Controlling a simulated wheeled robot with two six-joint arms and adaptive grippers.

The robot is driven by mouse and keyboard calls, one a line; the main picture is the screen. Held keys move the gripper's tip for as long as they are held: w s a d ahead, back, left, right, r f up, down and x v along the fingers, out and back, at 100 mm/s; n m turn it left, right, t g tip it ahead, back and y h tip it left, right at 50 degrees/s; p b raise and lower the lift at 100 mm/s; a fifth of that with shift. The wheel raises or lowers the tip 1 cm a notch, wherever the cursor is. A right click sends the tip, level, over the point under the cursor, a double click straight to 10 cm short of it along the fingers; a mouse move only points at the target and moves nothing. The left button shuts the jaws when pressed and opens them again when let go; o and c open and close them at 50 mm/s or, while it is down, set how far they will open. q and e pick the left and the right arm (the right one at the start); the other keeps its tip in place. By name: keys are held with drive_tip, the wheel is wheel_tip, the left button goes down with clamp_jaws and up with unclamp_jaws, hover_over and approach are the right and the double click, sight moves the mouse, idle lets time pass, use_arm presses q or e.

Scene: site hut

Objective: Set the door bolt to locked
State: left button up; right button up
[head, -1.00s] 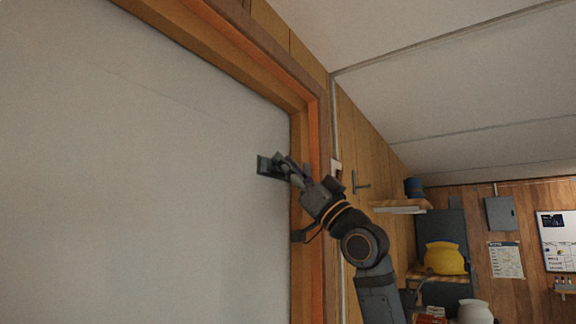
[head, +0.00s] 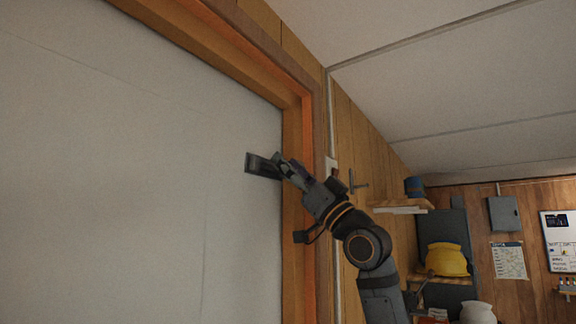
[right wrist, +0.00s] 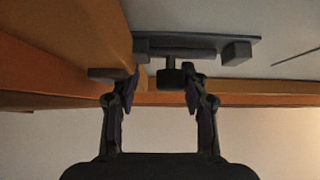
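The door bolt is a dark grey plate (head: 262,166) with end blocks on the pale door (head: 120,180), near its right edge. My right gripper (head: 288,170) is at the bolt and covers its right part in the head view. In the right wrist view the bolt plate (right wrist: 205,43) lies just past the fingertips. Its dark knob (right wrist: 171,77) stands between the two fingers, close to the right one, with a gap to the left one. The right gripper (right wrist: 162,78) is open. A small block (right wrist: 106,73) sits behind the left fingertip. My left gripper is out of view.
The wooden door frame (head: 298,140) runs close beside my right gripper. A wall hook (head: 353,184) and a small shelf (head: 400,206) with a blue object (head: 414,187) are to the right. A yellow helmet (head: 446,259) stands farther back.

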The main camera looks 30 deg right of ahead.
drive_tip(key=shift+a, duration=0.2)
drive_tip(key=shift+a+r, duration=0.1)
drive_tip(key=shift+r, duration=0.25)
wheel_tip(320, 180, up, 9)
drive_tip(key=shift+r, duration=0.2)
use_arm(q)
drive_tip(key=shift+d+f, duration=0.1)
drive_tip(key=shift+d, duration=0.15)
use_arm(e)
drive_tip(key=shift+d, duration=0.25)
drive_tip(key=shift+w, duration=0.1)
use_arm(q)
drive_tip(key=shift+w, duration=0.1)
